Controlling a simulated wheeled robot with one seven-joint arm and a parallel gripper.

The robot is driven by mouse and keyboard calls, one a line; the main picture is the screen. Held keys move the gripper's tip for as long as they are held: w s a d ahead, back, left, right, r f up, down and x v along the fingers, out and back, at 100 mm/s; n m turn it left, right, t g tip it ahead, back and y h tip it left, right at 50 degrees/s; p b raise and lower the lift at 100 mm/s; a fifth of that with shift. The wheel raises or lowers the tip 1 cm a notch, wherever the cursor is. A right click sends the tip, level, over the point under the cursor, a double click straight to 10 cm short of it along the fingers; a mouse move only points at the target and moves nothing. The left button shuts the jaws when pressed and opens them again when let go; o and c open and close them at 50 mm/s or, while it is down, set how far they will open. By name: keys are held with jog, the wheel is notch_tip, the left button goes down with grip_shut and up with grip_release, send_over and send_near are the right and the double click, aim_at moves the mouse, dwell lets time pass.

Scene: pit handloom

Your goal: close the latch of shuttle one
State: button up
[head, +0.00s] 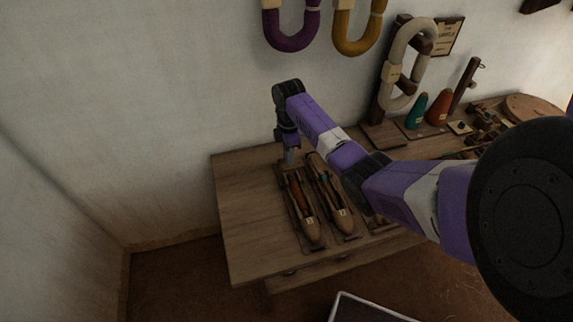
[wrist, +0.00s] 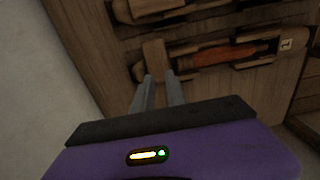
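The left shuttle (head: 311,232) holds a red-orange bobbin (head: 299,196) and has a small pale label. The right shuttle (head: 343,224) has a bit of teal inside.
The shuttles rest on a wooden table (head: 245,215) whose left part is bare. Yarn hanks, a stand (head: 385,125), green (head: 416,110) and orange (head: 440,106) cones and small wooden parts stand farther right. A wall runs close behind the table.

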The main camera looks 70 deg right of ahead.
aim_at(294, 166)
jog(key=shift+f, duration=2.05)
grip_shut()
